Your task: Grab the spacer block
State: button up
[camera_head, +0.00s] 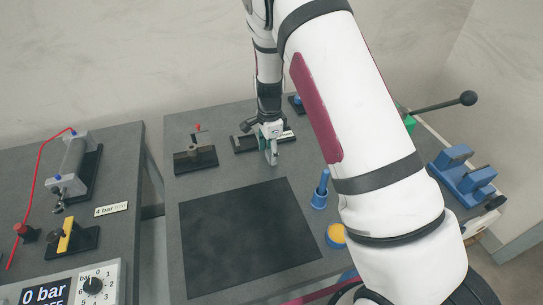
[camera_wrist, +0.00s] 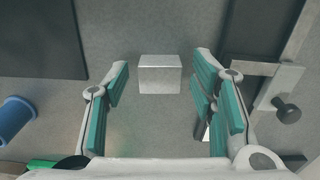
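The spacer block (camera_wrist: 160,75), as I take it, is a small silver-grey block on the grey table top in the wrist view. My gripper (camera_wrist: 161,66) is open, with its green-padded fingers on the left and right of the block. Gaps show on both sides and neither finger appears to touch it. In the head view my gripper (camera_head: 270,153) points down at the far part of the table, behind the dark mat. I cannot make out the block there; the gripper seems to hide it.
The dark mat (camera_head: 245,235) lies in front of my gripper. A fixture with a red knob (camera_head: 197,152) stands to the left. In the wrist view a dark-knobbed fixture (camera_wrist: 287,108) is close to the right finger.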

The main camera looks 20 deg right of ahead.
aim_at(269, 153)
jog(key=c, duration=0.9)
jog(key=shift+r, duration=0.1)
jog(key=shift+r, duration=0.35)
notch_tip(269, 153, up, 2)
jog(key=shift+w+r+b, duration=0.15)
jog(key=shift+b, duration=0.2)
jog(key=shift+s+r, duration=0.25)
jog(key=shift+s, duration=0.45)
jog(key=s, duration=0.5)
jog(key=s+r, duration=0.1)
jog(key=s, duration=0.8)
jog(key=shift+s+r, duration=0.2)
jog(key=shift+s, duration=0.2)
